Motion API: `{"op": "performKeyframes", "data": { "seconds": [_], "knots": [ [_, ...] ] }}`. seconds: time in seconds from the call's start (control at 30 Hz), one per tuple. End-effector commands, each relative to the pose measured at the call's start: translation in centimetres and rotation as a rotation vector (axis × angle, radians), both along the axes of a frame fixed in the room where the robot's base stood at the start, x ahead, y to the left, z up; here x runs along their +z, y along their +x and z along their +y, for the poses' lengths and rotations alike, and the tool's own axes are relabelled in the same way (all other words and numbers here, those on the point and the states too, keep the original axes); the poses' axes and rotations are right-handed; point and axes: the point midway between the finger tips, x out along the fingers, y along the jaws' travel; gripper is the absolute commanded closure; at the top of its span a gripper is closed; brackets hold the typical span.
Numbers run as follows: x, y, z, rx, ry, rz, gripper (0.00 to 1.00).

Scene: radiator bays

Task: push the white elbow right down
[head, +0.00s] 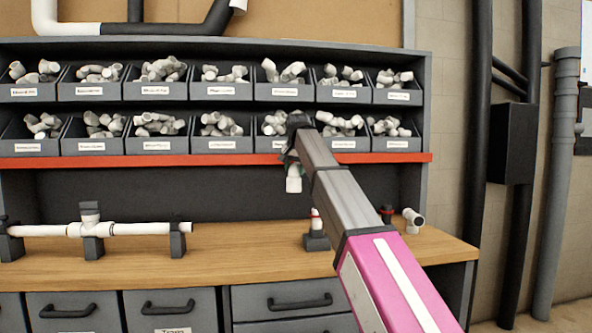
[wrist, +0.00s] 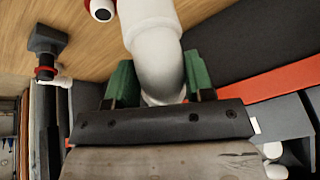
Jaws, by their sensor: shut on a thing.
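The white elbow (head: 293,181) is in my gripper (head: 291,160), held in the air over the bench. In the wrist view the elbow (wrist: 157,62) sits between the two green finger pads of my gripper (wrist: 158,85), which is shut on it. A short white pipe with a red ring (head: 316,220) stands upright in a dark holder (head: 316,241), below and to the right of the elbow. The pipe's open end (wrist: 102,10) shows at the top of the wrist view, apart from the elbow. My gripper's fingers are mostly hidden in the head view.
A white pipe run (head: 140,229) lies in dark supports at the left of the wooden bench (head: 240,250). A dark post with a red ring (head: 387,214) and a loose white fitting (head: 412,219) are at the right. Bins of fittings (head: 221,145) and a red shelf edge (head: 200,161) are behind.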

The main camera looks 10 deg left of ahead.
Motion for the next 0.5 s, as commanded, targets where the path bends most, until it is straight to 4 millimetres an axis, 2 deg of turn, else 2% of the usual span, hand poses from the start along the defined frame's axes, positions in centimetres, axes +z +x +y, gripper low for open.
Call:
{"op": "performKeyframes", "data": {
  "seconds": [0.1,0.3,0.5],
  "knots": [
    [-2.0,1.6,-2.9,-0.003,-0.003,0.003,0.81],
    [-4.6,3.7,-6.9,-0.002,-0.008,0.003,0.81],
    [-5.6,4.5,-8.4,0.0,-0.009,0.0,0.81]
  ]
}}
